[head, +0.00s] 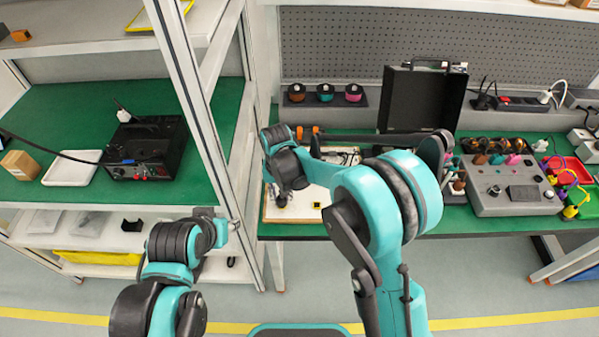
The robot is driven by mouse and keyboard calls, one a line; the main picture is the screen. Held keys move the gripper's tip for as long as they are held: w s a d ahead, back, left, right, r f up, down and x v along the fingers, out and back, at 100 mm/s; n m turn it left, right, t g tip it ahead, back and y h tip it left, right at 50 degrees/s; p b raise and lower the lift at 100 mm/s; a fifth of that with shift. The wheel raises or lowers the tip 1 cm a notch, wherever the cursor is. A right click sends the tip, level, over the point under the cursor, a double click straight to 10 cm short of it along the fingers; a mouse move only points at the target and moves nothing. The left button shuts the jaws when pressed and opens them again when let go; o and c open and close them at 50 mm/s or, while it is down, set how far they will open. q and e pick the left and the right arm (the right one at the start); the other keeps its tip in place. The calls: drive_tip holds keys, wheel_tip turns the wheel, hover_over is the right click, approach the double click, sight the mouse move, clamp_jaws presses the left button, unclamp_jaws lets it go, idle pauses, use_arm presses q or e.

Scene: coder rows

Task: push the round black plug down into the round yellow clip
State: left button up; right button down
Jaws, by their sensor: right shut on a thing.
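A white board (299,214) lies on the green bench in front of me. My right gripper (282,198) points down over its left part. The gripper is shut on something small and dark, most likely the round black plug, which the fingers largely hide. A bit of yellow shows at the fingertips, perhaps the round yellow clip; I cannot tell whether the plug touches it. A small yellow and black part (316,205) sits on the board to the right of the gripper. My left gripper (233,225) is small and partly hidden beside the shelf post, away from the board; its fingers are unclear.
An open black case (424,98) stands behind my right arm. A grey control box (510,188) and red and green bins (569,171) are on the right. A shelf post (190,90) stands left of the bench. A black power supply (145,148) sits on the left shelf.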

drive_tip(key=shift+f, duration=0.25)
idle(0.3)
drive_tip(key=c, duration=1.1)
unclamp_jaws()
drive_tip(key=shift+c, duration=0.2)
wheel_tip(320, 180, up, 12)
drive_tip(key=s+d+r+t, duration=0.2)
drive_tip(key=s+d+r, duration=0.1)
drive_tip(key=d, duration=0.3)
drive_tip(key=s+d+r+t, duration=0.1)
drive_tip(key=s+d+r, duration=0.25)
drive_tip(key=d, duration=0.35)
drive_tip(key=s+d+f+t, duration=0.3)
drive_tip(key=s+d+t, duration=0.1)
drive_tip(key=s+d, duration=0.6)
drive_tip(key=shift+s+d+f, duration=0.15)
drive_tip(key=shift+s+f, duration=0.2)
